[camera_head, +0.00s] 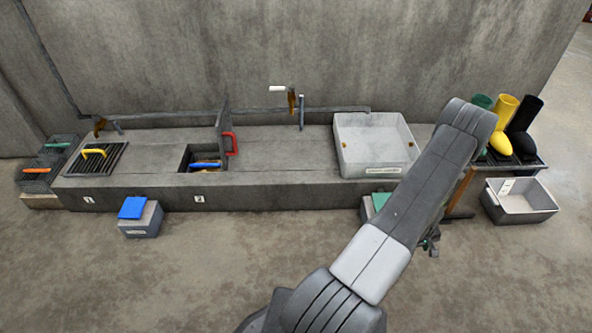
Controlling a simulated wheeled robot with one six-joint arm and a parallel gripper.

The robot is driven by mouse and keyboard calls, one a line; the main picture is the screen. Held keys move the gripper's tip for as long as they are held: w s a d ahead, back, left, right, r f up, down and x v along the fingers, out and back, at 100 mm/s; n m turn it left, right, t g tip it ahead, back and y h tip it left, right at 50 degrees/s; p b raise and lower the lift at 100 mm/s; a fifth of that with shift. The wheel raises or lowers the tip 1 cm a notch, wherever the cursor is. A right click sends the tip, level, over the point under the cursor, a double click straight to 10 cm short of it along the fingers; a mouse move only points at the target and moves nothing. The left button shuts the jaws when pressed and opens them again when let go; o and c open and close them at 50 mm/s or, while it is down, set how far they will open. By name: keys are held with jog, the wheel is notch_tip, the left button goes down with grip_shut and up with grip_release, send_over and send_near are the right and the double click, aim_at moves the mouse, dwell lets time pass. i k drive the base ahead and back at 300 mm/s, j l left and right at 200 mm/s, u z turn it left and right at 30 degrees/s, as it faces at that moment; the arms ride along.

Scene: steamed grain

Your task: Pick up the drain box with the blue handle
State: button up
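A blue bar-like handle (205,165) shows inside the square opening marked 2 in the concrete ledge. A lid with a red handle (232,144) stands upright at the opening's right edge. My arm reaches up on the right and folds down again. A small dark part of my gripper (432,241) shows beyond the arm, far to the right of the opening. Its fingers are too hidden to tell their state.
A yellow-handled grate (94,158) lies at the ledge's left. A white basin (375,148) stands on its right part. A box with a blue lid (139,217) stands on the floor in front. Boots (505,125) and a grey tub (519,201) are far right.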

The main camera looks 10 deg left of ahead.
aim_at(199, 162)
jog(key=k+u, duration=0.1)
jog(key=u, duration=0.65)
jog(key=k+j+u, duration=0.1)
jog(key=u, duration=0.3)
jog(key=i+u, duration=0.1)
jog(key=u, duration=0.3)
jog(key=i+l+u, duration=0.1)
jog(key=u, duration=0.7)
jog(key=i+l+u, duration=0.1)
jog(key=u, duration=0.25)
jog(key=i+l, duration=0.15)
jog(key=l, duration=0.25)
jog(key=i+l, duration=0.2)
jog(key=l, duration=0.2)
jog(key=i+l, duration=0.15)
jog(key=l, duration=0.25)
jog(key=i+l, duration=0.15)
jog(key=l, duration=0.2)
jog(key=i+l, duration=0.2)
jog(key=l, duration=0.2)
